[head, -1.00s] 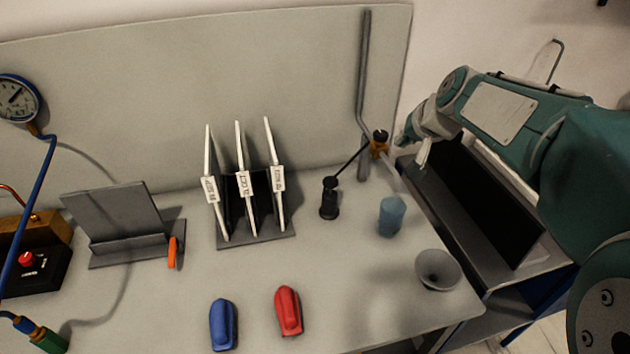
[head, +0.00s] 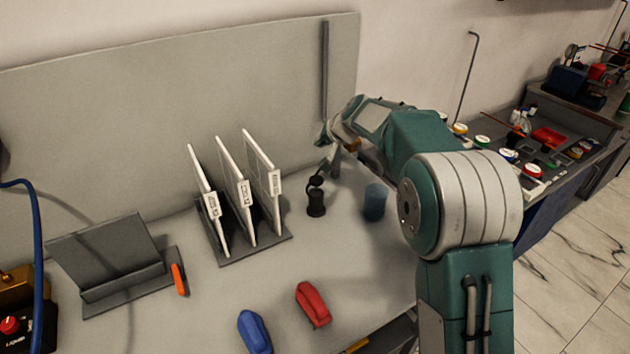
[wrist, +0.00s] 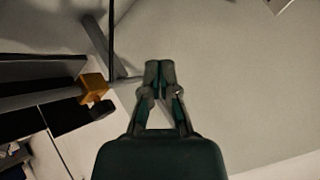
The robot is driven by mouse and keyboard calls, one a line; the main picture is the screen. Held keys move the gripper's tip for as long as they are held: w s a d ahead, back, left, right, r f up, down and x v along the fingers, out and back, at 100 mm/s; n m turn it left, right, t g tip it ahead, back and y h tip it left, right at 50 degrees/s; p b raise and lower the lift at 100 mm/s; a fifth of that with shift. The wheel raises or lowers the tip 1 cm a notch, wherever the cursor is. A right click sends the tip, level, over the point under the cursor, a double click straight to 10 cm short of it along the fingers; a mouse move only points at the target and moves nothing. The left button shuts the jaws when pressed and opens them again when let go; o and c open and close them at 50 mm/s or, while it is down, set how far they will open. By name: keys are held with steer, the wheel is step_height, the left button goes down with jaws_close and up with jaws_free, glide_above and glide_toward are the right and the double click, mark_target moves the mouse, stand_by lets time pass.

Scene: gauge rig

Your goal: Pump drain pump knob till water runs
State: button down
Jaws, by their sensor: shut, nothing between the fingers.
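A small black pump-like bottle (head: 316,203) with a dark rounded top stands upright on the bench in the head view. A brass-orange valve block (head: 352,146) is on the grey vertical pipe (head: 325,70) at the back panel, partly hidden by my arm. In the wrist view the block (wrist: 93,87) is left of my fingers, with a black knob-like part (wrist: 75,118) beside it. My gripper (head: 331,160) is at the pipe, above and slightly right of the bottle. Its fingers (wrist: 160,72) are together and empty, apart from the block. No running water is visible.
A translucent blue cup (head: 374,202) stands right of the bottle. A rack with white cards (head: 240,245) is close on the left. Blue (head: 254,332) and red (head: 313,305) objects lie in front. A side table with clutter (head: 550,150) is behind my arm.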

glide_above(317, 180)
steer(key=a, duration=0.1)
step_height(317, 180, down, 4)
steer(key=shift+f, duration=0.1)
steer(key=f, duration=0.1)
steer(key=d+f, duration=0.1)
steer(key=f, duration=0.1)
steer(key=shift+d+f, duration=0.2)
steer(key=shift+f, duration=0.1)
steer(key=shift+a+f, duration=0.15)
steer(key=shift+f, duration=0.35)
steer(key=shift+a+f, duration=0.1)
steer(key=shift+a, duration=0.25)
steer(key=shift+d, duration=0.35)
steer(key=shift+a, duration=0.25)
steer(key=shift+d, duration=0.15)
